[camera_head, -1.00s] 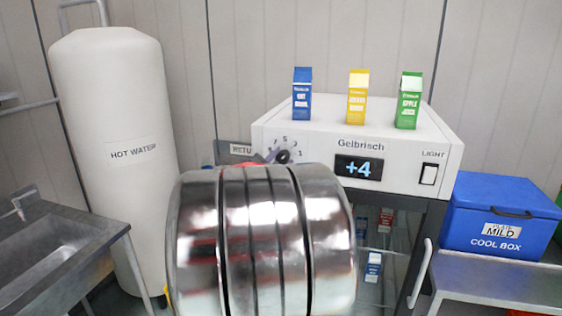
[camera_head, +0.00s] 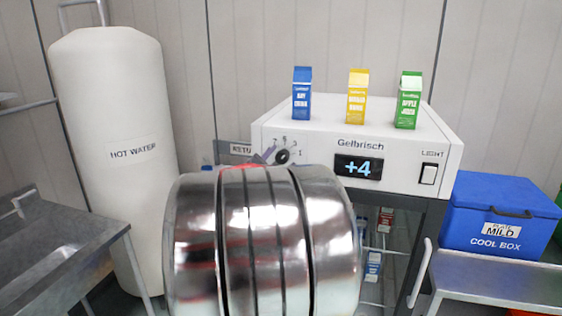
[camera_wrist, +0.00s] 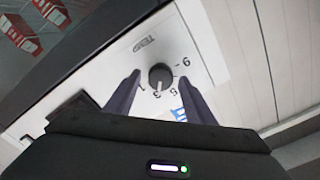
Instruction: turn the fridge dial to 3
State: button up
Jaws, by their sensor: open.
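My gripper (camera_wrist: 160,77) is open, with one dark finger on each side of the dial in the picture. I cannot tell whether the fingers touch it. In the head view my shiny arm hides most of the gripper.
Blue (camera_head: 301,94), yellow (camera_head: 357,96) and green (camera_head: 408,100) cartons stand on the fridge top. A light switch (camera_head: 428,174) is at the panel's right. A blue cool box (camera_head: 500,218) stands to the right, a hot water tank (camera_head: 112,150) to the left.

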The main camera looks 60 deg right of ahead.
jog(key=s+a, duration=0.2)
jog(key=a, duration=1.1)
jog(key=shift+w, duration=0.1)
jog(key=w+a+f+n+t+y, duration=0.2)
jog(key=w+a+n+t+y, duration=0.7)
jog(key=w+a, duration=0.8)
jog(key=a+f+n+y, duration=0.2)
jog(key=a+n+y, duration=0.15)
jog(key=a, duration=0.45)
jog(key=a+f+n+y, duration=0.2)
jog(key=a+n, duration=0.2)
jog(key=a, duration=0.3)
jog(key=s+a+f+n+g+y, duration=0.1)
jog(key=s+a+f+n+g, duration=0.2)
jog(key=s+a, duration=0.3)
jog(key=s+a+f+n+g+y, duration=0.2)
jog(key=s+a+f+n+g, duration=0.1)
jog(key=s+a, duration=0.4)
jog(key=shift+s+f+n, duration=0.65)
jog(key=shift+s+n, duration=0.2)
jog(key=shift+s, duration=0.15)
